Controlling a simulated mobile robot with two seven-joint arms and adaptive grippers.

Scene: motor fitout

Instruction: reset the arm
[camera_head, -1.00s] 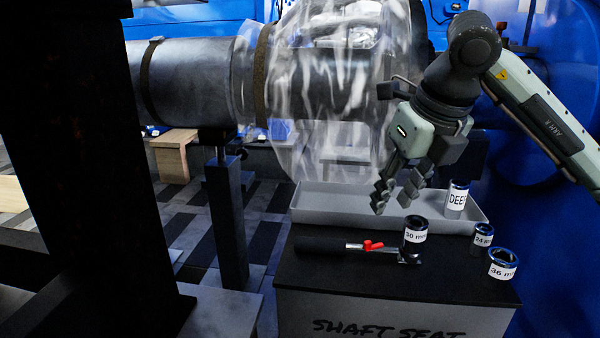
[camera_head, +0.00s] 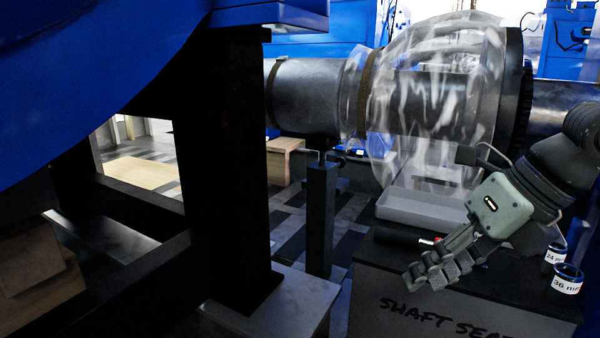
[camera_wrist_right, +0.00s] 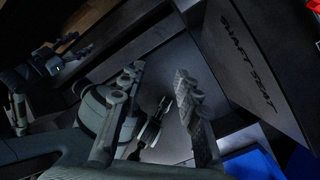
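My right gripper (camera_head: 445,268) hangs in front of the black-topped shaft seat stand (camera_head: 430,312), its fingers pointing down and left. In the right wrist view its two fingers (camera_wrist_right: 160,92) stand apart with nothing between them. My left gripper is not in the head view. A small dark gripper shape (camera_wrist_right: 75,50) at the upper left of the right wrist view looks like it; its fingers are too dim to judge.
The grey tray (camera_head: 415,207) and a red-marked tool (camera_head: 400,237) lie partly behind my right gripper. Sockets marked 24 (camera_head: 555,257) and 36 (camera_head: 567,283) stand at the right. A black post (camera_head: 322,215) and a thick dark column (camera_head: 225,170) stand to the left.

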